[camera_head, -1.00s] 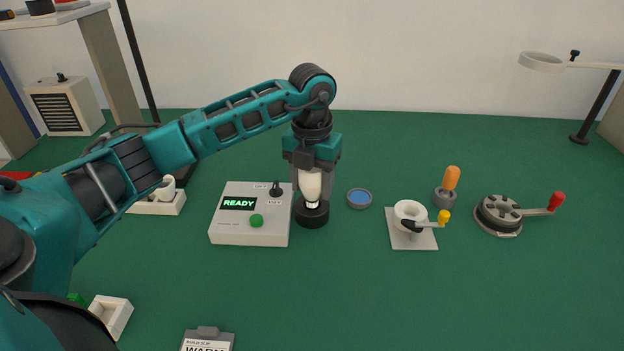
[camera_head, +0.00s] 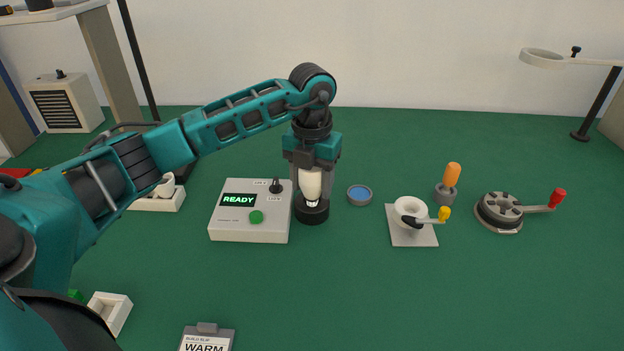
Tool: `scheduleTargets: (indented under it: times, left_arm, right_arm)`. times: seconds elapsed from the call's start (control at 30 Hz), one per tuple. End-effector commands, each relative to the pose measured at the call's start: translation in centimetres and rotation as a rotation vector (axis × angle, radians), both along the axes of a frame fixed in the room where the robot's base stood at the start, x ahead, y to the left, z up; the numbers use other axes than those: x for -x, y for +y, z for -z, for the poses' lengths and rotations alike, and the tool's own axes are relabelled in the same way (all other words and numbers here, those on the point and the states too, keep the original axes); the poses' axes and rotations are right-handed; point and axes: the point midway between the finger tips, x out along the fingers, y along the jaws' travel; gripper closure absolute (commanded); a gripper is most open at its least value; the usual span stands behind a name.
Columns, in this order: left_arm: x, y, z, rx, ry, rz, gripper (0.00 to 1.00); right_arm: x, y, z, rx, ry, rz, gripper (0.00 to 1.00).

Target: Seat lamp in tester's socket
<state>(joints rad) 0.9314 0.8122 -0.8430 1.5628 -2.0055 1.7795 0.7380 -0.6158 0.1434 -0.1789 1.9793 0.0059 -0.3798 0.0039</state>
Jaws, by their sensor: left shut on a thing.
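My left gripper (camera_head: 312,170) points straight down and is shut on the lamp (camera_head: 312,184), a cream-white bulb held upright. The lamp's lower end is at the black round socket (camera_head: 311,213) on the right side of the tester; I cannot tell how deep it sits. The tester (camera_head: 250,229) is a light grey box with a green "READY" display (camera_head: 238,200), a green button (camera_head: 256,217) and a black knob (camera_head: 276,187). My right gripper is not in view.
Right of the socket are a blue-topped round dish (camera_head: 359,195), a white fixture with a yellow-knobbed lever (camera_head: 411,238), an orange-handled tool in a grey holder (camera_head: 446,195) and a dark round device with a red-knobbed crank (camera_head: 498,212). A clipboard reading "WARM" (camera_head: 207,338) lies in front. The green front right is clear.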

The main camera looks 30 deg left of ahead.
Motion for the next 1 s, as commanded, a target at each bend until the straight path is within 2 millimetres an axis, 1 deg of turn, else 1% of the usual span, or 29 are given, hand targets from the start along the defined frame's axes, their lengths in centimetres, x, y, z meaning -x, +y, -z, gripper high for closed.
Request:
scheduleTargets:
  times: [0.8, 0.93, 0.97, 1.0]
  left_arm:
    - [-0.01, 0.02, 1.04, 0.000, 0.000, 0.000, 0.74]
    - [-0.01, 0.02, 0.98, 0.000, 0.000, 0.000, 0.74]
    - [0.00, 0.02, 0.98, 0.000, 0.000, 0.000, 0.44]
    - [0.00, 0.02, 0.98, 0.000, 0.000, 0.000, 0.41]
  right_arm:
    - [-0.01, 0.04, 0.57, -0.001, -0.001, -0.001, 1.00]
    - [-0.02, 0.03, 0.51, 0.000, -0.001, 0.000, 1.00]
    - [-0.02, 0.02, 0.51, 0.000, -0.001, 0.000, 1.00]
    - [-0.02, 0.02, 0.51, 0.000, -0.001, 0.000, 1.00]
